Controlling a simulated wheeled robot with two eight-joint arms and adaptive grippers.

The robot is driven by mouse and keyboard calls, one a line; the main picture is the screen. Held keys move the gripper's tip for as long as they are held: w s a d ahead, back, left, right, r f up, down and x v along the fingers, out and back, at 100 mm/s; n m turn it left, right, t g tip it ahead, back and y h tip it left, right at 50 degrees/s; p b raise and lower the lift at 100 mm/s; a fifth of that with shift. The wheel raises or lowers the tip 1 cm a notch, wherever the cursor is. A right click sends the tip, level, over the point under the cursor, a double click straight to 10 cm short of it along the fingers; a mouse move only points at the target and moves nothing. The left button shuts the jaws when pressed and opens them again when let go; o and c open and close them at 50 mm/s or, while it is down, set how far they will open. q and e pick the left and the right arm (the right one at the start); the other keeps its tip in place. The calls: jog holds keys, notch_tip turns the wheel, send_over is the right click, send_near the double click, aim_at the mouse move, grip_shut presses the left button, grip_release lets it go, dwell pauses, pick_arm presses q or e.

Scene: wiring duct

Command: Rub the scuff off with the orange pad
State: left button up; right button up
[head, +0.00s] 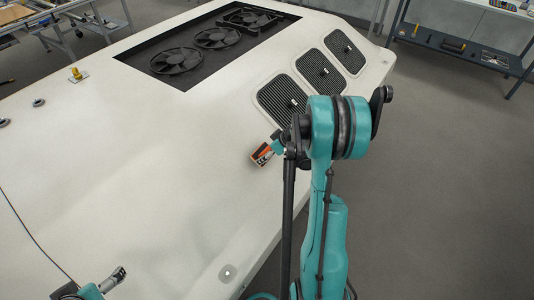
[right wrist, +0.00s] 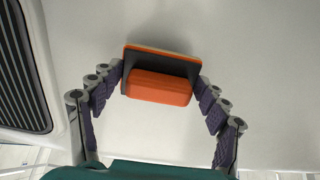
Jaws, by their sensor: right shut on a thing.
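The orange pad (right wrist: 160,87) has an orange grip block on a dark backing with an orange edge. My right gripper (right wrist: 161,80) is shut on it, with one finger on each side. In the head view the pad (head: 262,155) shows beside the right gripper (head: 268,150), over the white panel (head: 190,180). I cannot tell whether the pad's face touches the panel. No scuff can be made out in either view; my arm or the pad may hide it. My left gripper (head: 116,279) is at the bottom left of the head view, and its opening is unclear.
Black fans in a recess (head: 205,45) lie at the panel's far side. Several dark vent grilles (head: 320,72) run along its right edge. A yellow-topped fitting (head: 77,74) stands at the left. The panel's middle is clear.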

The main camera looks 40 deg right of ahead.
jog(key=p+v, duration=0.2)
jog(key=v, duration=0.3)
jog(key=shift+s+r+p, duration=0.2)
jog(key=shift+r+p, duration=0.15)
jog(key=a+r+m+h, duration=0.1)
jog(key=a+r, duration=0.1)
jog(key=a, duration=1.2)
jog(key=w+a+r+m+h, duration=0.1)
jog(key=a+r+m, duration=0.1)
jog(key=a, duration=1.2)
jog(key=shift+w+a+r, duration=0.15)
jog(key=shift+w+r, duration=0.1)
jog(key=shift+r, duration=0.45)
